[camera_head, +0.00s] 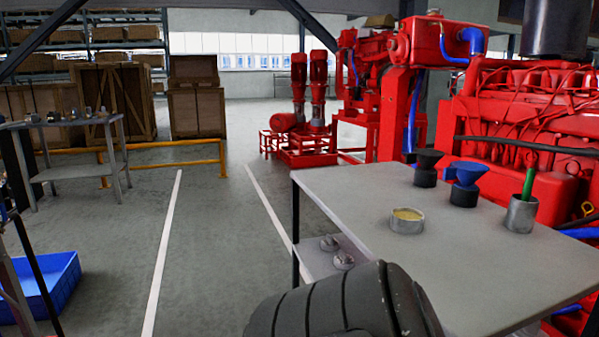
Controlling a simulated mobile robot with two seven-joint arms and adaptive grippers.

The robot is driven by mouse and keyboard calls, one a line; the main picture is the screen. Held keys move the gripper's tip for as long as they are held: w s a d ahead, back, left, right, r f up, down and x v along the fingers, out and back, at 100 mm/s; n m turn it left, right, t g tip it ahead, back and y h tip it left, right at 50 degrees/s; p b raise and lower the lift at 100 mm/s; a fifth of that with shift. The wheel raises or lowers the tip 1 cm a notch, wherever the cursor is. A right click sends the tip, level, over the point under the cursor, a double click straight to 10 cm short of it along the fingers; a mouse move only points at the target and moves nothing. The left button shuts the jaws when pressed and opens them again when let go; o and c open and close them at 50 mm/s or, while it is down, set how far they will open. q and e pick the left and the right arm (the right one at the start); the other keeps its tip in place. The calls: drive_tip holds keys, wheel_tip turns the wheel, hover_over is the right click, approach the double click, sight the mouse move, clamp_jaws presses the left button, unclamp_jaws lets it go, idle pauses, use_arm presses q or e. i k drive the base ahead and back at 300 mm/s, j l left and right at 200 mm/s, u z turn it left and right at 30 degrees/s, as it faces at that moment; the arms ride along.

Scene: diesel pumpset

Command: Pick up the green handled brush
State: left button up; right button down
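The green handled brush (529,181) stands in a grey metal cup (521,215) near the right end of the grey table (460,262). Its green handle points up and leans slightly right. Its lower end is hidden inside the cup. Neither gripper shows in the head view. A dark grey rounded part, which looks like one of my arm links, covers the table's near left corner at the bottom.
On the table stand a shallow tin with yellowish contents (407,221), a blue funnel-topped container (465,184) and a black one (427,168). The red engine (530,130) is close behind the table. Open floor lies left; a blue crate (50,287) sits there.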

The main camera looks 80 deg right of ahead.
sight(530, 175)
drive_tip(key=z, duration=0.45)
drive_tip(key=j+z, duration=0.15)
drive_tip(key=z, duration=0.75)
drive_tip(key=k+z, duration=0.1)
drive_tip(key=z, duration=0.9)
drive_tip(key=i+z, duration=0.15)
drive_tip(key=z, duration=0.8)
drive_tip(key=i+z, duration=0.1)
drive_tip(key=z, duration=0.4)
